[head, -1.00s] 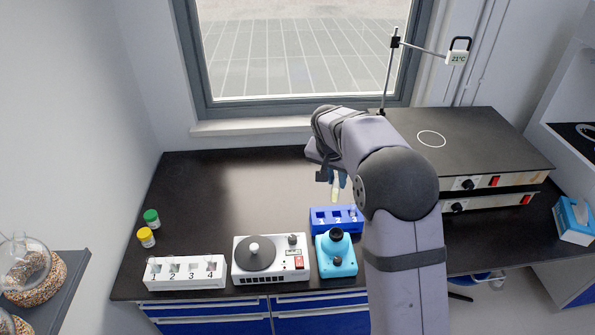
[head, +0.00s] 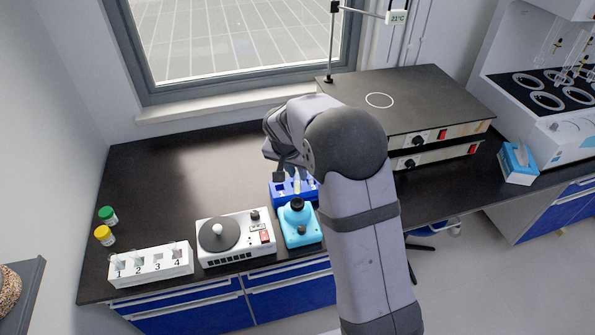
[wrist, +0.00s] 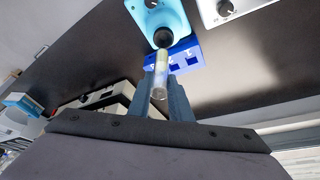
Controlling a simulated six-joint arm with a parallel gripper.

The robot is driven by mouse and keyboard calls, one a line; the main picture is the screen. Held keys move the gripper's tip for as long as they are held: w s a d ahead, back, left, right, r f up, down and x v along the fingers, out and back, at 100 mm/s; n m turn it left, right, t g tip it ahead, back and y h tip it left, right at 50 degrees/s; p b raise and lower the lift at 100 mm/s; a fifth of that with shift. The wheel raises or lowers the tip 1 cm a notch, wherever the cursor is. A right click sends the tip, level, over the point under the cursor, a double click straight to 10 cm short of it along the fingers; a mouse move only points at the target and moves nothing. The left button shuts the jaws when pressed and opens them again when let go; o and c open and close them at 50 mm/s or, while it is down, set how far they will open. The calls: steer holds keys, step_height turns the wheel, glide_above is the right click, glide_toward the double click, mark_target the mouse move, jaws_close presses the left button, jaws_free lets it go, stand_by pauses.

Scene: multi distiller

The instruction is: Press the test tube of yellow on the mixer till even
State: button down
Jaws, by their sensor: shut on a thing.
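The test tube of yellow (head: 297,186) is in my gripper (head: 288,180), above the blue rack and close to the mixer. In the wrist view the clear tube (wrist: 159,82) sits between the two fingers (wrist: 163,92), its pale yellow end pointing toward the mixer's cup. The mixer (head: 302,232) is a light blue box with a black round cup (head: 297,204) on top. It also shows in the wrist view (wrist: 160,14). I cannot tell whether the tube's end touches the cup.
A blue numbered rack (head: 280,192) stands right behind the mixer. A white stirrer with a dark plate (head: 235,256) is left of it, then a white numbered rack (head: 150,270) and two capped jars (head: 104,236). Hotplates (head: 410,105) stand at right. The back left bench is clear.

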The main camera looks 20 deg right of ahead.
mark_target(296, 183)
steer(key=shift+f+b, duration=0.95)
steer(key=shift+f, duration=0.95)
steer(key=shift+f+b, duration=1.15)
steer(key=shift+b, duration=0.3)
stand_by(4.7)
